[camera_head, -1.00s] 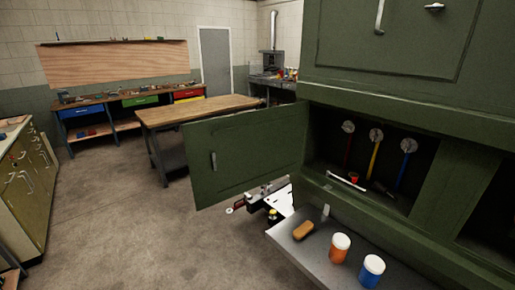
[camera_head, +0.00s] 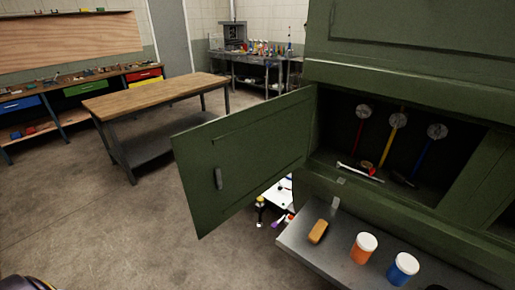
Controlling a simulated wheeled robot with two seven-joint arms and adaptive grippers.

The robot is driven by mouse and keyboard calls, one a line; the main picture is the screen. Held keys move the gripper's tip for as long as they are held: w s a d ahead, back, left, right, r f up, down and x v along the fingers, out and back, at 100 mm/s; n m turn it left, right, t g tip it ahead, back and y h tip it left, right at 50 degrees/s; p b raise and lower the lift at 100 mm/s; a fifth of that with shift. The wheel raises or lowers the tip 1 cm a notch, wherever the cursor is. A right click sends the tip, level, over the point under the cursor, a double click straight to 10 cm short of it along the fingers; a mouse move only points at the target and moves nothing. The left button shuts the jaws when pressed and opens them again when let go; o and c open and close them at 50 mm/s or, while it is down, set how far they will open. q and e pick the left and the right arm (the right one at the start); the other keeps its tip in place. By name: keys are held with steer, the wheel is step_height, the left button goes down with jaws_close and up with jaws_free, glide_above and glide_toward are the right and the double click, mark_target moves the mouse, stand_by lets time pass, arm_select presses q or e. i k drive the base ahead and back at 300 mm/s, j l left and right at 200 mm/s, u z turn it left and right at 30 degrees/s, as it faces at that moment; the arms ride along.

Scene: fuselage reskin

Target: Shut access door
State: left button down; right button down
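The green access door (camera_head: 245,160) stands wide open, swung out to the left of the green fuselage compartment (camera_head: 345,118). It has a small grey handle (camera_head: 218,179) near its free edge. Inside the opening are red, yellow and blue rods with round metal ends, and several small tools lie on the compartment floor. Neither gripper can be made out. A dark rounded part at the bottom left corner may be part of my arm.
A grey shelf (camera_head: 300,238) below the opening holds an orange-brown block (camera_head: 318,232), an orange jar (camera_head: 363,249) and a blue jar (camera_head: 403,269), both white-lidded. A wooden-topped table (camera_head: 155,95) stands behind the door. The floor to the left is clear.

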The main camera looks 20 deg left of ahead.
mark_target(253, 147)
steer(key=i+j+z, duration=0.1)
steer(key=j+z, duration=0.3)
steer(key=j, duration=0.3)
steer(key=j+z, duration=0.35)
steer(key=j, duration=0.4)
steer(key=j+z, duration=0.4)
steer(key=j, duration=0.35)
